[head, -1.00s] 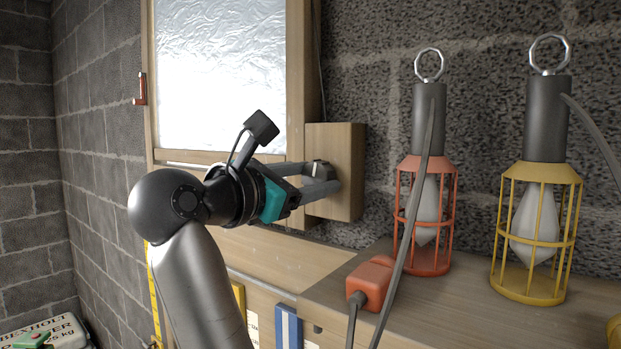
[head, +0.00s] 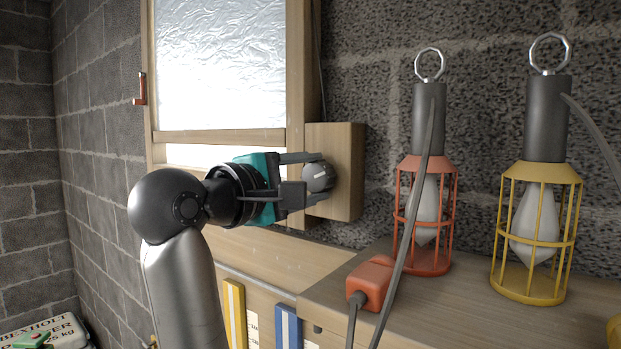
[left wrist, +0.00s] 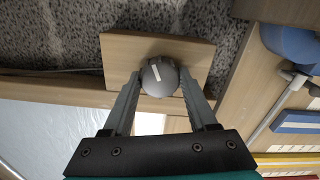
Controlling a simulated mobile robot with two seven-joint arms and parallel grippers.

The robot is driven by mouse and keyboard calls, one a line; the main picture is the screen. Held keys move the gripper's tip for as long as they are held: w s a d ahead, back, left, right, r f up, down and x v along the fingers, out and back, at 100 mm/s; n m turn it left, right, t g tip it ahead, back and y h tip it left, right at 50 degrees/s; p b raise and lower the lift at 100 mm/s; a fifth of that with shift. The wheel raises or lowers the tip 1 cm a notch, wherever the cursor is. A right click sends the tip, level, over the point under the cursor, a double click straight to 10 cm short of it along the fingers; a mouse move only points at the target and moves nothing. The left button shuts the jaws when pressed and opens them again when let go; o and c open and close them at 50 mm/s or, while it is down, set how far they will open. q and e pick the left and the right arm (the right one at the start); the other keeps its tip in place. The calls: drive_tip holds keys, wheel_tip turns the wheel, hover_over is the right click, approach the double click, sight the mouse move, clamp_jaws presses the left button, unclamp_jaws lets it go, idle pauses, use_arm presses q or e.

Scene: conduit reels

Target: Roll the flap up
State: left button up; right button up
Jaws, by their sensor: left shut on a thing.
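The flap (head: 220,65) is a silvery, crinkled sheet in a wooden frame on the wall, with a wooden bar along its lower edge. A bright strip (head: 205,156) shows under this bar. To the right, a round grey knob (head: 318,177) with a white line sits on a wooden block (head: 345,165). My left gripper (head: 314,178) is shut on the knob, one finger on each side. In the left wrist view, the knob (left wrist: 160,76) lies between the fingertips, its white line slanted. My right gripper is out of view.
A red caged lamp (head: 428,215) and a yellow caged lamp (head: 540,230) stand on the wooden bench (head: 470,310) to the right, with cables hanging down. A red plug box (head: 370,282) lies at the bench's left end. A red hook (head: 140,90) is left of the frame.

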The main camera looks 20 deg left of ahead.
use_arm(q)
drive_tip(key=m, duration=0.5)
drive_tip(key=shift+m, duration=0.3)
drive_tip(key=m, duration=1)
drive_tip(key=shift+m, duration=0.4)
drive_tip(key=m, duration=1.2)
drive_tip(key=shift+m, duration=0.3)
drive_tip(key=m, duration=1.6)
drive_tip(key=shift+m, duration=0.3)
